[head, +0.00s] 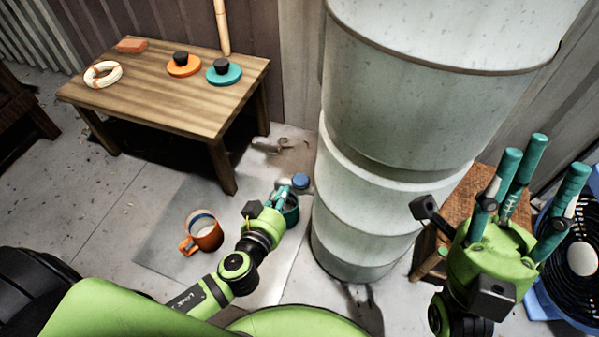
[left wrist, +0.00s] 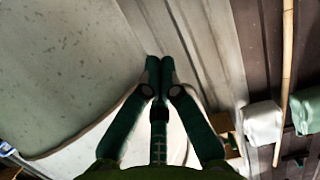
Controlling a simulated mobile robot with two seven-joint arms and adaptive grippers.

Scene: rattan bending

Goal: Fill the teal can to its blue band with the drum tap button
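The teal can (head: 292,214) stands on the floor slab at the drum's lower left. My left gripper and forearm partly cover it, and its blue band and water level cannot be seen. The grey drum (head: 372,130) rises in the middle. A round blue button (head: 300,180) sits low beside the drum's left side. My left gripper (head: 283,186) is just left of the button, above the can; contact cannot be told. In the left wrist view its fingertips (left wrist: 159,66) are together with nothing visible between them. My right gripper (head: 538,165) is raised, with its fingers spread and empty.
An orange mug (head: 204,235) stands left of my left forearm. A wooden table (head: 170,95) at the back left holds a ring (head: 103,74), an orange lid (head: 184,68) and a teal lid (head: 223,74). A fan (head: 582,255) and wooden stool (head: 470,195) are at the right.

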